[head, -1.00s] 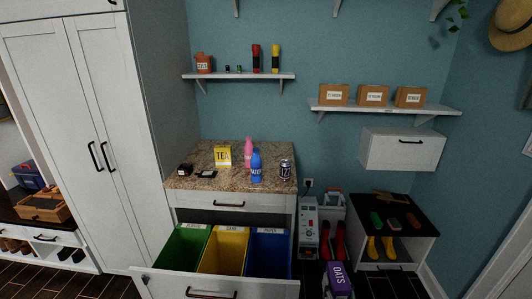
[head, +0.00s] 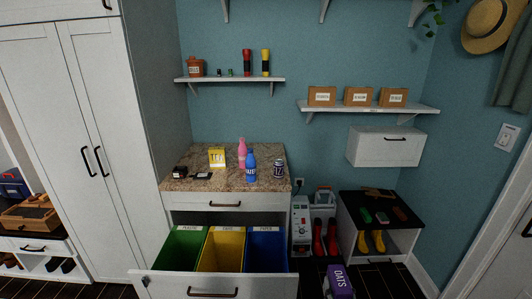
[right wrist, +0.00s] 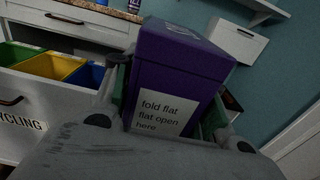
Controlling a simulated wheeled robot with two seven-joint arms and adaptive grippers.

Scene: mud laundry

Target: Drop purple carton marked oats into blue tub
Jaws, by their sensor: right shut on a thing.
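The purple carton marked OATS (head: 340,281) is at the bottom of the head view, right of the open drawer. It fills the middle of the right wrist view (right wrist: 182,62), with a white "fold flat" label facing the camera. My right gripper (right wrist: 166,98) is shut on the carton, its fingers on either side. The blue tub (head: 267,250) is the rightmost of three tubs in the drawer, labelled on its rim, and looks empty. The carton is apart from it, to its right. My left gripper is not in view.
The yellow tub (head: 222,250) and green tub (head: 183,249) sit left of the blue one. The drawer front (head: 212,286) stands out from the cabinet. Above is a granite counter (head: 215,182) with bottles, a can and a yellow TEA box. A low shoe bench (head: 386,228) stands right.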

